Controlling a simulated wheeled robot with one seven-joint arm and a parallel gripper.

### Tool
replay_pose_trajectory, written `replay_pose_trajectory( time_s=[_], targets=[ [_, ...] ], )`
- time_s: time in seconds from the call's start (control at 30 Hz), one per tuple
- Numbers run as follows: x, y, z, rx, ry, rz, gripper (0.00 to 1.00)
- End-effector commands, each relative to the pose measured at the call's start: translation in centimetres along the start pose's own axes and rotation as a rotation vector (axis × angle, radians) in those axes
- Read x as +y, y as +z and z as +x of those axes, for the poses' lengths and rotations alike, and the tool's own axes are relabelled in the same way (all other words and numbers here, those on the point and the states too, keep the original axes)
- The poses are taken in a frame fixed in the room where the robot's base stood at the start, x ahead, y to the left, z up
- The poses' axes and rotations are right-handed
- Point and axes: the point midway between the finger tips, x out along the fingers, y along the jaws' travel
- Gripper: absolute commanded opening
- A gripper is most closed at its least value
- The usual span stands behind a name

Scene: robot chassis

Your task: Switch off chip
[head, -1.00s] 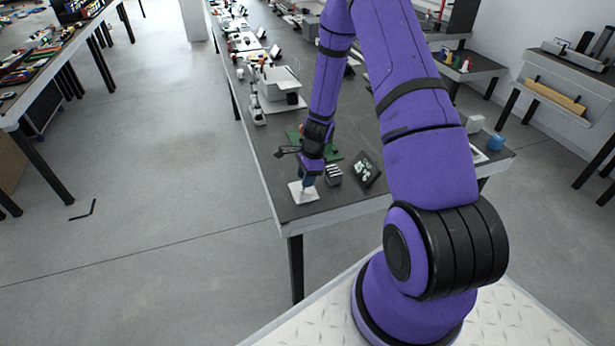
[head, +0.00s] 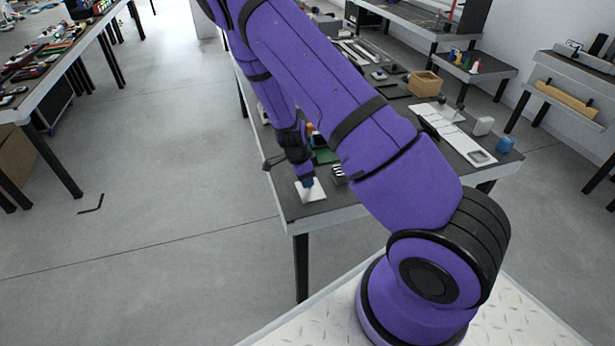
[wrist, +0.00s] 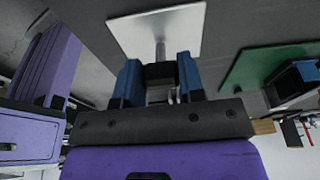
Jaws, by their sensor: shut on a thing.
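A white square plate (head: 313,193) lies at the near left corner of the dark table. In the wrist view the plate (wrist: 184,22) has a short metal lever (wrist: 160,50) standing out from it, with a black end (wrist: 159,72). My gripper (head: 307,183) points down over the plate. In the wrist view its two blue fingers (wrist: 158,76) are on either side of the black end, shut on it. The lever is hidden by my gripper in the head view. I cannot identify a separate chip.
A green board (wrist: 255,66) lies beside the plate, with a dark and blue device (wrist: 297,78) on it. A small ribbed block (head: 339,172) is just right of my gripper. My arm hides much of the table. Open floor (head: 170,180) lies to the left.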

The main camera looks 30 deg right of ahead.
Motion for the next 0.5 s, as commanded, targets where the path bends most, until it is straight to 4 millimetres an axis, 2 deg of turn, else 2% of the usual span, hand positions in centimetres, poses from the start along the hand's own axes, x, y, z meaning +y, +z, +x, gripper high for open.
replay_pose_trajectory(
  time_s=[0.5],
  targets=[
    [-0.07,1.19,0.19,0.19,-0.002,-0.005,0.12]
  ],
)
